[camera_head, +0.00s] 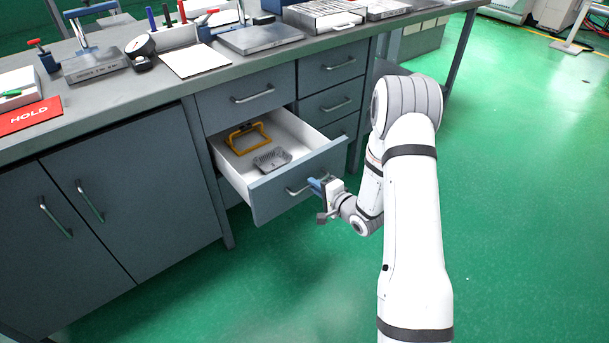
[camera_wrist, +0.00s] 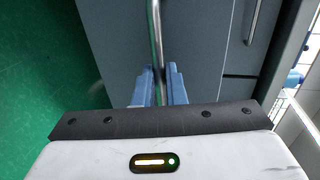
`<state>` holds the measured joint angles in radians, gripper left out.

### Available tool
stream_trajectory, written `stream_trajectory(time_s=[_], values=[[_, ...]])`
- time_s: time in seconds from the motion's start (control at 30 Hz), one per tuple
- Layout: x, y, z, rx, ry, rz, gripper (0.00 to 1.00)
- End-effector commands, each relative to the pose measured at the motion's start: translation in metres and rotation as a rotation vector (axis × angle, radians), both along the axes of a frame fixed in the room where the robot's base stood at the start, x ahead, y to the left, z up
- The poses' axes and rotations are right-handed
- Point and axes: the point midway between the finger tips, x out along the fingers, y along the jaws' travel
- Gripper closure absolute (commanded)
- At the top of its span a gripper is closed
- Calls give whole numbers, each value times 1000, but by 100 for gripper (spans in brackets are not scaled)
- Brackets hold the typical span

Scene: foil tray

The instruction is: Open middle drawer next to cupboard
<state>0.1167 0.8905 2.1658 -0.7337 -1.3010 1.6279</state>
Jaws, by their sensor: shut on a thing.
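The middle drawer (camera_head: 298,183) beside the cupboard is pulled out, with its white inside showing in the head view. A yellow frame-shaped object (camera_head: 247,137) and a grey foil tray (camera_head: 272,160) lie in it. My gripper (camera_head: 318,185) is at the drawer's front, shut on its bar handle (camera_head: 297,190). In the wrist view the blue fingers of my gripper (camera_wrist: 159,85) are on either side of the metal handle (camera_wrist: 154,40). The cupboard (camera_head: 130,185) with two doors is at the left, and both doors are shut.
A shut drawer (camera_head: 252,97) is above the open one, and a column of shut drawers (camera_head: 335,103) is to the right. The worktop (camera_head: 160,85) carries tools, plates and a red HOLD sign (camera_head: 30,116). The green floor (camera_head: 520,200) is clear at the right.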

Motion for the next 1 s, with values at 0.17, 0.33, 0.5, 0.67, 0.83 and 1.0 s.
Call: stream_trajectory(time_s=[0.17,0.33,0.5,0.67,0.83,1.0], values=[[-19,-17,1,0,1,-7,100],[-29,-24,0,1,-1,-5,100],[-32,-27,0,0,-1,-6,100],[-32,-27,0,0,-2,-6,100],[-32,-27,0,0,-2,-6,86],[-32,-27,0,0,-2,-6,72]])
